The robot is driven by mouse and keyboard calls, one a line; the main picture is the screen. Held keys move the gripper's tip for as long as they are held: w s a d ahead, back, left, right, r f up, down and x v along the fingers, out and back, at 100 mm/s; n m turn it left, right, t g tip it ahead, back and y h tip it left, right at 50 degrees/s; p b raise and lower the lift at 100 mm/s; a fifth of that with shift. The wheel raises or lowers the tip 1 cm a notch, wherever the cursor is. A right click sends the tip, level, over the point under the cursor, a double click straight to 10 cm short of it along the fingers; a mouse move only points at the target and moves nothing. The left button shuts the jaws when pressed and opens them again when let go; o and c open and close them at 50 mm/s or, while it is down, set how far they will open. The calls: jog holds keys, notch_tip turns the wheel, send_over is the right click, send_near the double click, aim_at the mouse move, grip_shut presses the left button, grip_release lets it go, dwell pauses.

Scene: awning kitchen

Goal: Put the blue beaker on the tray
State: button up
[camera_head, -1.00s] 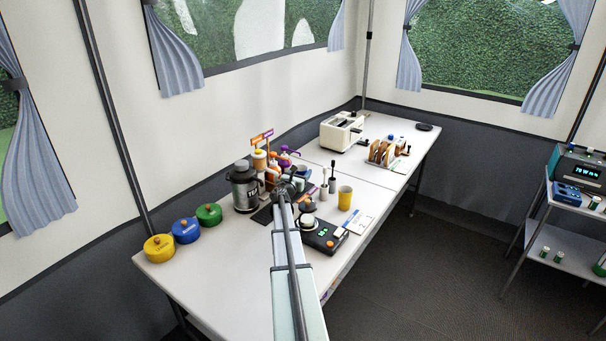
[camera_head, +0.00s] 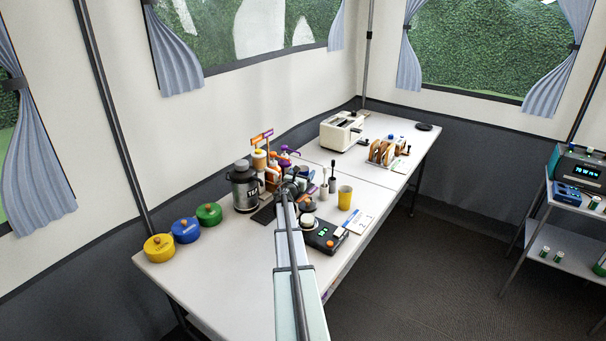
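My arm reaches over the table from the bottom of the view. My gripper (camera_head: 289,186) is small and dark, among crowded items near the middle of the table. Its fingers are too small and covered to show whether they are open or shut. A small bluish shape (camera_head: 304,171) shows just behind it. It may be the blue beaker, but I cannot tell, nor whether the gripper touches it. A dark flat piece (camera_head: 263,215) lies left of my arm, partly hidden. I cannot tell whether it is the tray.
A yellow cup (camera_head: 345,197) and a black scale (camera_head: 325,238) are right. A toaster (camera_head: 341,132) stands behind. The table's near left is clear.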

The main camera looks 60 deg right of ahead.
jog(key=shift+o, duration=1.1)
jog(key=shift+a+r, duration=0.1)
jog(key=shift+r, duration=0.05)
jog(key=v, duration=1.1)
jog(key=shift+s+a, duration=0.15)
jog(key=shift+a, duration=0.25)
